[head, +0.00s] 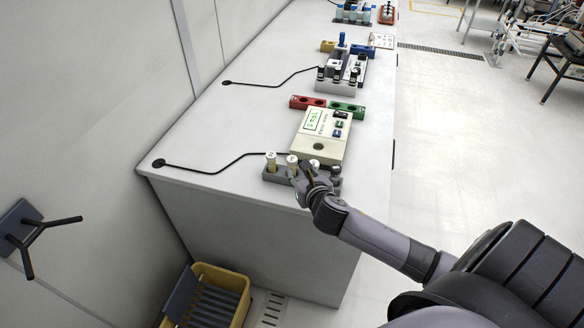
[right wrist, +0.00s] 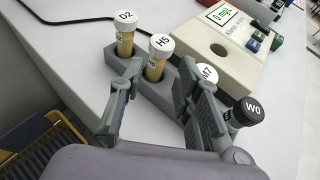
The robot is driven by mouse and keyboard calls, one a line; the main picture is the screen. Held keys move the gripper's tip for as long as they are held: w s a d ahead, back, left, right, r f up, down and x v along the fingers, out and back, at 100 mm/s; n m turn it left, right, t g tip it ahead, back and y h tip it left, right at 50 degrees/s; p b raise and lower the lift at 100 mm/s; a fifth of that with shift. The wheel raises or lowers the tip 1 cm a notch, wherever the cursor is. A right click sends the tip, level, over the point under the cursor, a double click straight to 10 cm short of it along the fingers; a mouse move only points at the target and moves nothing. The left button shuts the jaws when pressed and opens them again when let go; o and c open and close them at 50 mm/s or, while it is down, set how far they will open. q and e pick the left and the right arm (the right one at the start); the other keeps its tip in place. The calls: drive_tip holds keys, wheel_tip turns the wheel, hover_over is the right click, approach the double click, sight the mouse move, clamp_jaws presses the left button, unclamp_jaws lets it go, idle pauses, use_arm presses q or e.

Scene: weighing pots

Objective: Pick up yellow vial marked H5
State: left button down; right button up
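The vial marked H5 (right wrist: 156,68) has a white cap and a yellowish body. It stands upright in a grey rack (right wrist: 155,94); in the head view it is the second vial from the left (head: 292,161). My right gripper (right wrist: 161,72) is open, with one finger on each side of H5 in the right wrist view. The fingers look apart from the vial, though their depth is hard to judge. In the head view my right gripper (head: 303,172) covers part of the rack. My left gripper is not in view.
Vial D2 (right wrist: 125,38) stands left of H5. A white-capped vial ending in 7 (right wrist: 207,73) and dark-capped W0 (right wrist: 247,112) are to the right, close to my right finger. A beige weighing device (head: 320,135) stands behind the rack on the white table (head: 215,150).

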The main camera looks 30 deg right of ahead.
sight(294, 166)
drive_tip(key=shift+p+x, duration=0.3)
drive_tip(key=shift+x, duration=3.5)
drive_tip(key=shift+s+a, duration=0.1)
drive_tip(key=shift+c, duration=0.3)
clamp_jaws()
